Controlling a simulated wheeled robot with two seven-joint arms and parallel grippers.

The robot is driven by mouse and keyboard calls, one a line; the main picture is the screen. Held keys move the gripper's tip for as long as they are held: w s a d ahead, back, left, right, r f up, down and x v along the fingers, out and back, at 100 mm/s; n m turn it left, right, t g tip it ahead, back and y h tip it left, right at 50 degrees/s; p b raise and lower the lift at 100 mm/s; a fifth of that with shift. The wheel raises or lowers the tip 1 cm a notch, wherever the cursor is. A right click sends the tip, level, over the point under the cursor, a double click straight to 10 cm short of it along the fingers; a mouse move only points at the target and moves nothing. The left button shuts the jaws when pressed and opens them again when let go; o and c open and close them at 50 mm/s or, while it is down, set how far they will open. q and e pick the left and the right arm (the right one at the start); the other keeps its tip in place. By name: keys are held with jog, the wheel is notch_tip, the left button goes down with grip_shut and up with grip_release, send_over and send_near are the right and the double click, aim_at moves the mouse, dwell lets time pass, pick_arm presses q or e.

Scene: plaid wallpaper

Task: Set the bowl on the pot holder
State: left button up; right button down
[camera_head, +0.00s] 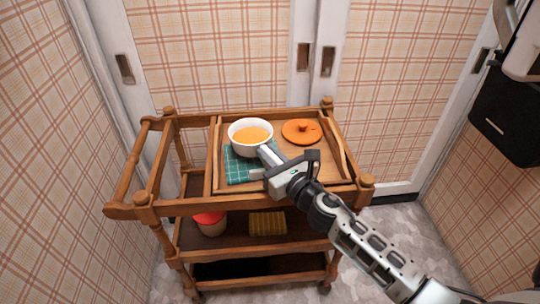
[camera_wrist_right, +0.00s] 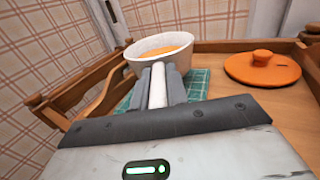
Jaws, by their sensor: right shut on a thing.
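The white bowl (camera_head: 238,144) with orange contents is over the far part of the green checked pot holder (camera_head: 237,176) in the head view. In the right wrist view the bowl (camera_wrist_right: 140,68) has a pale handle running towards my gripper. My right gripper (camera_head: 269,155) is shut on this handle, reaching in from the near right. In the right wrist view its fingers (camera_wrist_right: 158,80) flank the handle. The pot holder (camera_wrist_right: 198,84) shows beside the bowl and fingers; its far part is hidden. I cannot tell whether the bowl touches it. My left gripper is not in view.
A wooden tray (camera_head: 315,172) on the wooden cart (camera_head: 142,195) bears the pot holder and an orange lid (camera_head: 302,132) on the right. The cart's left top bay is open. A red-topped jar (camera_head: 210,224) and a yellow-brown ribbed item (camera_head: 268,223) sit on the lower shelf.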

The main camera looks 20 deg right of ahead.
jog(key=shift+f, duration=0.15)
jog(key=c, duration=1.4)
grip_release()
jog(key=shift+s+f, duration=0.1)
jog(key=shift+f, duration=0.15)
